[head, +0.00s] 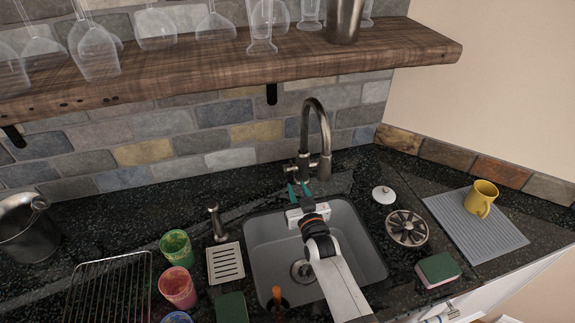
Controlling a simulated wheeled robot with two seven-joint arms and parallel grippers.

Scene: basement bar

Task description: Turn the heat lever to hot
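A brushed metal faucet (327,135) with a tall curved spout stands behind the sink, against the tiled wall. Short handles show low on its body; the heat lever seems to be one of these (315,165), but I cannot read its setting. My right gripper (299,188) reaches over the sink toward the faucet base, its teal fingertips just in front of and below the handles. The fingers look apart with nothing between them. I cannot tell whether a fingertip touches the faucet.
The grey sink (262,228) lies under my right arm. A wooden shelf (200,72) with glasses overhangs the back. Left are a soap dispenser (216,225), cups (177,287) and a wire rack (110,290). Right are a strainer (407,228), a sponge (437,268) and a yellow mug (481,197).

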